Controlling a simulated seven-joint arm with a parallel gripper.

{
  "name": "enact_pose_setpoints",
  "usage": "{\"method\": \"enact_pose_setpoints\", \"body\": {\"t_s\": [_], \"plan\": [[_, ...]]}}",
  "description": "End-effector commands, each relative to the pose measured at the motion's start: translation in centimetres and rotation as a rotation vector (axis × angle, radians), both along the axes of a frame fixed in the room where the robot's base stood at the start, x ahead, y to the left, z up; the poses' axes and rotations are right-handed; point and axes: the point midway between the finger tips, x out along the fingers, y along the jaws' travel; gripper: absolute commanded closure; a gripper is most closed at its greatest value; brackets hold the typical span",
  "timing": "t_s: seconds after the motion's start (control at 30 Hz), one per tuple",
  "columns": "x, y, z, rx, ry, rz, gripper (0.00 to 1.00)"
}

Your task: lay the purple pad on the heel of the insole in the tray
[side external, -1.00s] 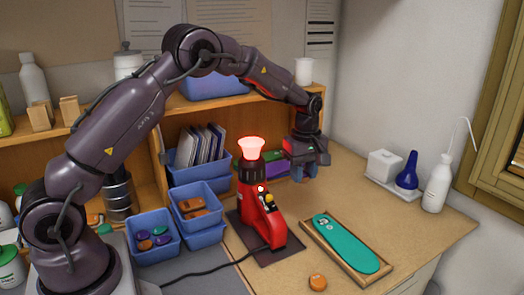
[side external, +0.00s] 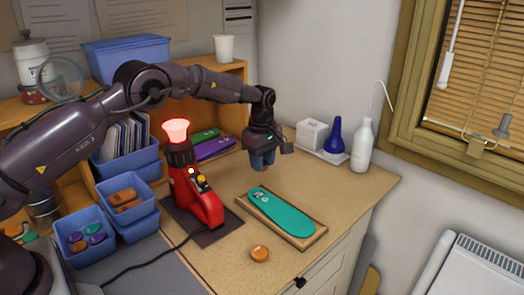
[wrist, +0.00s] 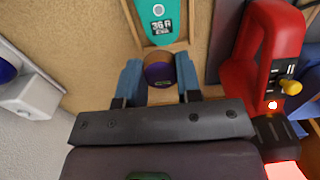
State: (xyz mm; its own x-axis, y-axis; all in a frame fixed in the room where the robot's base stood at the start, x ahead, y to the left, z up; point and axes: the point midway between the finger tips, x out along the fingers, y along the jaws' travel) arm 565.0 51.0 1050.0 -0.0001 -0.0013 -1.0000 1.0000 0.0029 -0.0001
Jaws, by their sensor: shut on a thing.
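The teal insole (side external: 280,212) lies in a shallow wooden tray (side external: 318,232) on the bench. Its narrower heel end faces my gripper; the wrist view shows this end of the insole (wrist: 150,12) with a printed size label. My gripper (side external: 262,165) is just beyond the tray's far end, above the bench. In the wrist view, its blue fingers (wrist: 159,80) are shut on the purple pad (wrist: 157,74), which shows a purple face and an orange-brown side. The pad is just short of the heel in that view.
A red heating device (side external: 205,207) with a glowing top stands left of the tray. An orange pad (side external: 260,254) lies in front of the tray. Blue bins (side external: 85,240) hold several pads at left. White and blue bottles (side external: 335,137) stand at the back right. Bench right of the tray is clear.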

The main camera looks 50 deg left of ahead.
Motion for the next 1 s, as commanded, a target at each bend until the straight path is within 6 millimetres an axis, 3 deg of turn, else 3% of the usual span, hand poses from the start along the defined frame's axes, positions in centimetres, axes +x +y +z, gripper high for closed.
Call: {"method": "enact_pose_setpoints", "body": {"t_s": [0.6,1.0], "plan": [[0.0,0.0,-7.3,0.001,0.001,-0.001,0.89],[0.0,0.0,-8.9,0.001,0.0,-0.001,0.89]]}}
